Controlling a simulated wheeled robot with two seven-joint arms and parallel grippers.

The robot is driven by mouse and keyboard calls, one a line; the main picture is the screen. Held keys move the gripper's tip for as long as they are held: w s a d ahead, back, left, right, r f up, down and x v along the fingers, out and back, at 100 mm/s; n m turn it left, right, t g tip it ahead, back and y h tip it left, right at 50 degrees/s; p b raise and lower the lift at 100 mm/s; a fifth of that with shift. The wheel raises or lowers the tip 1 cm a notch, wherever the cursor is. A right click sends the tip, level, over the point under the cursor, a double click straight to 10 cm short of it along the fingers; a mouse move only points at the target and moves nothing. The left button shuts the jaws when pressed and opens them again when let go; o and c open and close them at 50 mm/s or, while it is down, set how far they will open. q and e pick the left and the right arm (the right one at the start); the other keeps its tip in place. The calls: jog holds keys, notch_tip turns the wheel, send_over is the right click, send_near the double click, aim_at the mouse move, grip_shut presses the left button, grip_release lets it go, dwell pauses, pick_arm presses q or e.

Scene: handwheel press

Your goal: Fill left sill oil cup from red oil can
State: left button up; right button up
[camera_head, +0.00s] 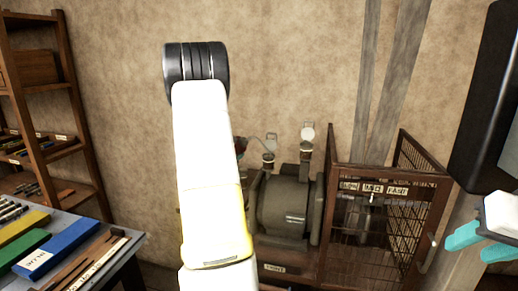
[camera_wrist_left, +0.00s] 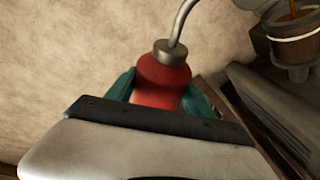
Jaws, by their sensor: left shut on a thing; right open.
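The red oil can (camera_wrist_left: 163,78) is in the left wrist view, with its grey collar and a curved metal spout that runs out of the top of the picture. The teal fingers of my left gripper (camera_wrist_left: 158,92) are shut on its sides. In the head view my own arm hides most of that gripper and the can. My right gripper (camera_head: 480,240) is open and empty at the right edge.
A dark drum-like machine (camera_head: 285,208) stands by the wall. A wire-mesh cage (camera_head: 375,225) stands right beside it. A bench (camera_head: 125,240) with blue and green boxes is at the lower left, below a wooden shelf (camera_head: 40,130).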

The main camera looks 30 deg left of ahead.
pick_arm(q)
notch_tip(320, 180, up, 5)
jog(key=shift+r, duration=0.1)
jog(key=f+n, duration=0.1)
jog(key=f+n+h, duration=0.1)
jog(key=f, duration=0.1)
jog(key=d+f+n, duration=0.1)
jog(key=shift+d+f+g+h, duration=0.1)
jog(key=shift+f+g+h, duration=0.2)
jog(key=shift+f, duration=0.1)
jog(key=shift+d+f+n, duration=0.2)
jog(key=shift+f+n, duration=0.1)
jog(key=shift+n, duration=0.1)
jog(key=d+n, duration=0.1)
jog(key=d+n+h, duration=0.1)
jog(key=d, duration=0.1)
jog(key=shift+s+f+n+h, duration=0.1)
jog(key=shift+f+n+h, duration=0.2)
jog(key=shift+n, duration=0.1)
